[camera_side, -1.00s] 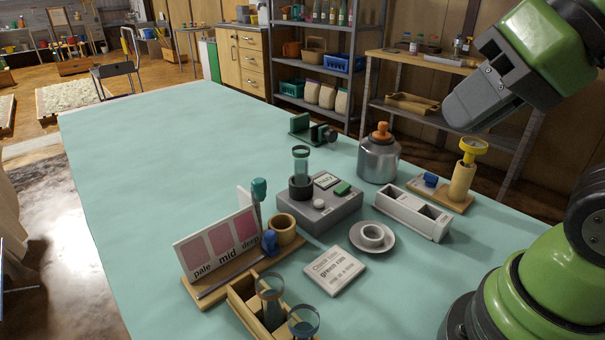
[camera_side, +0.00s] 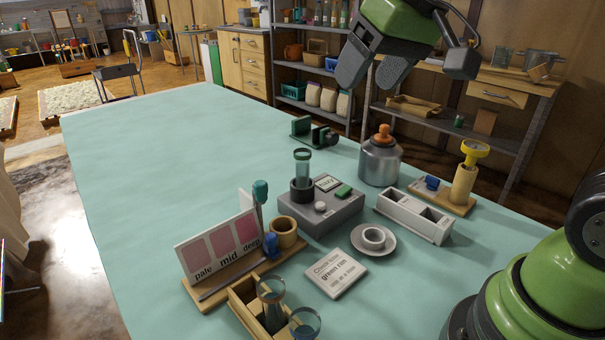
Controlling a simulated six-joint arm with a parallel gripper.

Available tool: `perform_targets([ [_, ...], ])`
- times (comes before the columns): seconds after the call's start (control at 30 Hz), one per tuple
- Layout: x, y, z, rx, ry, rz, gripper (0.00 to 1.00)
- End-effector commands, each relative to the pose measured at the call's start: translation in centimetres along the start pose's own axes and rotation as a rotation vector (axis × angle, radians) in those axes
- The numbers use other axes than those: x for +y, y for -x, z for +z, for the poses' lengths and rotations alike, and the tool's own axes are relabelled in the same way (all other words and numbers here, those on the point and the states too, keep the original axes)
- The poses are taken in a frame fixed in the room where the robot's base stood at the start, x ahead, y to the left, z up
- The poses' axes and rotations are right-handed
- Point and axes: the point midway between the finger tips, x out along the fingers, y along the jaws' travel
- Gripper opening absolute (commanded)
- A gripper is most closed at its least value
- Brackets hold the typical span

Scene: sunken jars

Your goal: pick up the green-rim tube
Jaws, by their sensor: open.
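A clear tube with a dark greenish rim (camera_side: 302,168) stands upright in a black socket on the grey device (camera_side: 335,213) in the middle of the table. Two more tubes stand in the wooden rack at the front edge: one with a dark rim (camera_side: 270,302) and one with a bluish rim (camera_side: 305,323), partly cut off by the frame. At this size I cannot tell for certain which rim is the green one. My gripper (camera_side: 372,80) is open and empty, high above the back of the table, its fingers pointing down, apart from all the tubes.
A metal jar with an orange stopper (camera_side: 380,162) stands below my gripper. A white two-slot holder (camera_side: 414,216), cup and saucer (camera_side: 373,240), lettered card (camera_side: 336,273) and pale/mid/deep chart (camera_side: 216,247) surround the device. The table's left side is clear.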

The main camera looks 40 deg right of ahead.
Motion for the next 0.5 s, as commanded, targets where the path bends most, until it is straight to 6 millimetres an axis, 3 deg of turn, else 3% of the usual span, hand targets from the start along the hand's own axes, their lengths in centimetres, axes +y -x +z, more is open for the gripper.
perform_targets([
  [0.1, 0.6, -4.2, -3.3, -0.053, 0.056, 0.034, 0.67],
  [0.2, 1.3, -7.8, -5.3, -0.092, 0.102, 0.058, 0.67],
  [0.4, 2.6, -13.9, -7.2, -0.147, 0.174, 0.088, 0.67],
  [0.5, 3.0, -15.5, -7.5, -0.16, 0.193, 0.095, 0.67],
])
